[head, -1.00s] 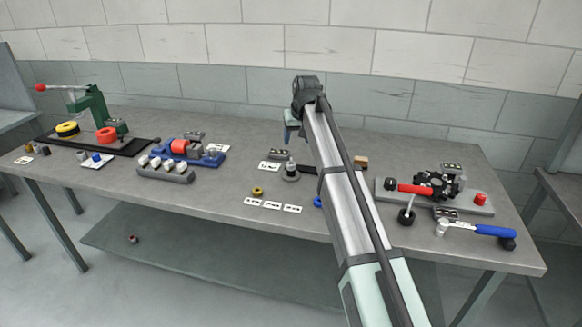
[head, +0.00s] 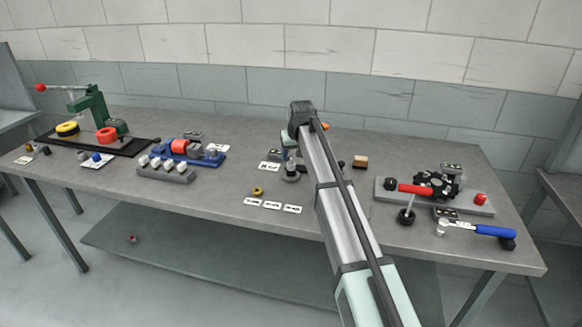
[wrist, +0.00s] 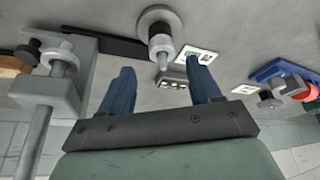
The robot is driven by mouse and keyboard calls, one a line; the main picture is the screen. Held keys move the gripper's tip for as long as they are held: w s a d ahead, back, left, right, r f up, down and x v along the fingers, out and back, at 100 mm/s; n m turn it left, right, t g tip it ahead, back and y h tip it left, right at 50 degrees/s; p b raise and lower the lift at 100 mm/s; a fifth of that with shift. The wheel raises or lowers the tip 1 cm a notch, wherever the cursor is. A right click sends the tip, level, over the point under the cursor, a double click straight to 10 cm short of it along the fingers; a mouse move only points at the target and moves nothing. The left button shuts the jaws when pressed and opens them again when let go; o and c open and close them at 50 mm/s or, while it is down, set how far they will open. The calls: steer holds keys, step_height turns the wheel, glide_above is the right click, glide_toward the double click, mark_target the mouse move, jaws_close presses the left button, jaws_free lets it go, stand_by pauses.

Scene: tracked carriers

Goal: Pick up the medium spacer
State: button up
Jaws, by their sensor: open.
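I cannot tell for sure which part is the medium spacer. A yellow ring (head: 258,191) lies flat on the bench behind three white label cards (head: 272,205), whose print is too small to read. A grey post on a round base (head: 291,173) stands behind them, near the bend of my arm. My gripper (wrist: 162,78) shows in the wrist view with its two blue fingers apart and nothing between them. There, the grey post (wrist: 160,42) is beyond the fingertips, roughly in line with the gap. In the head view my arm mostly hides the gripper.
A grey fixture with knobs (wrist: 62,85) stands close on the left in the wrist view. A blue fixture with a red part (head: 186,150) is left of the post. A tan block (head: 360,162) and a grey board with a red handle (head: 440,196) are at right.

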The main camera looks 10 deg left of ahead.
mark_target(291, 161)
steer(key=shift+x, duration=2.35)
steer(key=shift+s+a, duration=0.15)
steer(key=shift+c, duration=0.3)
steer(key=c, duration=1.1)
